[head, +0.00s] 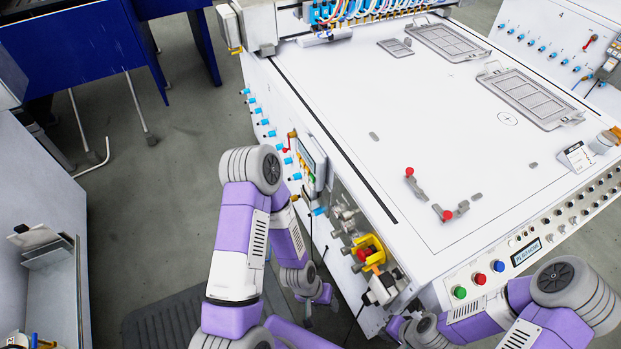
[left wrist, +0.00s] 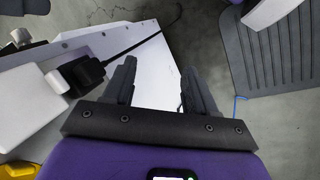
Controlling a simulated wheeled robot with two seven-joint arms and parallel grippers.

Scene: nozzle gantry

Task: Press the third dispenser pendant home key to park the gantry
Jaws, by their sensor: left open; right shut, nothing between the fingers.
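The white gantry table (head: 440,130) fills the middle and right of the head view. A panel with a screen (head: 308,160) is mounted on its left side. A white box with a black plug and cable (head: 382,288) sits lower on that side; it also shows in the left wrist view (left wrist: 38,105). I cannot tell which is the third dispenser pendant, and no home key is readable. My left gripper (head: 310,306) is low beside the table's left side, open and empty; its fingers show in the left wrist view (left wrist: 158,75). My right gripper (head: 396,328) is shut at the front corner, its fingers mostly hidden.
A yellow bracket with a red button (head: 368,252) projects from the table's left side. The front panel carries green (head: 459,292), red and blue buttons and a display (head: 526,252). Red-knobbed clamps (head: 410,172) and trays (head: 530,97) sit on top. Grey floor (head: 170,225) is open left of the table.

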